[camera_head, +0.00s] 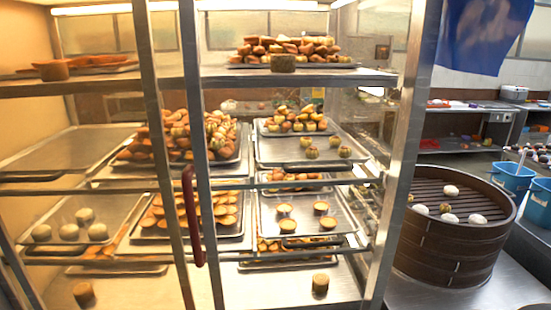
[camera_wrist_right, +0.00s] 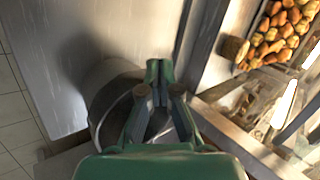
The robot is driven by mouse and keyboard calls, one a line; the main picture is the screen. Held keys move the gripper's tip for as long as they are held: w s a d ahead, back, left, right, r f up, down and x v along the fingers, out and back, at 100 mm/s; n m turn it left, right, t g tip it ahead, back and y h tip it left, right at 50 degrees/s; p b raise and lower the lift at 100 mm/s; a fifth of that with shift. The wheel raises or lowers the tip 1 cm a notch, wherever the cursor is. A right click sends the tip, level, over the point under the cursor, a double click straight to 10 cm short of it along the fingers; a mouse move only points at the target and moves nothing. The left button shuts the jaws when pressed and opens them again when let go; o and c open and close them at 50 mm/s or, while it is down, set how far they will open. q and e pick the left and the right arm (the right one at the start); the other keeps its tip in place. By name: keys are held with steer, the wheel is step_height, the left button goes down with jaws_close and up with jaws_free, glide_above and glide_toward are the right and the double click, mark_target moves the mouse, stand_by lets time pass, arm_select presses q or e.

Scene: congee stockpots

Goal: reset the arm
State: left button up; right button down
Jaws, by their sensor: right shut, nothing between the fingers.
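My right gripper (camera_wrist_right: 158,72) shows only in the right wrist view, with its green fingers closed together and nothing between them. A grey rounded vessel (camera_wrist_right: 108,78) is partly hidden behind the fingers. I cannot tell whether they touch it. Neither gripper nor arm shows in the head view, and my left gripper is in no view.
A metal display cabinet (camera_head: 300,77) with trays of buns and a red handle (camera_head: 192,215) fills the head view's left and middle. A round bamboo steamer (camera_head: 445,247) with several buns stands right of it. Blue buckets (camera_head: 514,180) are farther right. Bare metal surface (camera_wrist_right: 75,50) shows in the wrist view.

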steer(key=s+a+f+n+g, duration=0.1)
steer(key=s+f, duration=0.1)
steer(key=s, duration=0.1)
steer(key=s+a+f+g, duration=0.1)
steer(key=s+f, duration=0.1)
steer(key=s, duration=0.2)
steer(key=s+f+n+g+p, duration=0.1)
steer(key=s+f, duration=0.2)
steer(key=shift+s+a+n+y, duration=0.3)
steer(key=shift+s+a, duration=0.1)
steer(key=s+a+f+n+g, duration=0.1)
steer(key=s+n+g, duration=0.1)
steer(key=s+n, duration=0.2)
steer(key=s+a+f+n+g, duration=0.1)
steer(key=s+n, duration=0.4)
steer(key=s, duration=0.5)
steer(key=shift+a+f+g+y, duration=0.4)
steer(key=shift+a+f, duration=0.15)
steer(key=shift+a, duration=0.1)
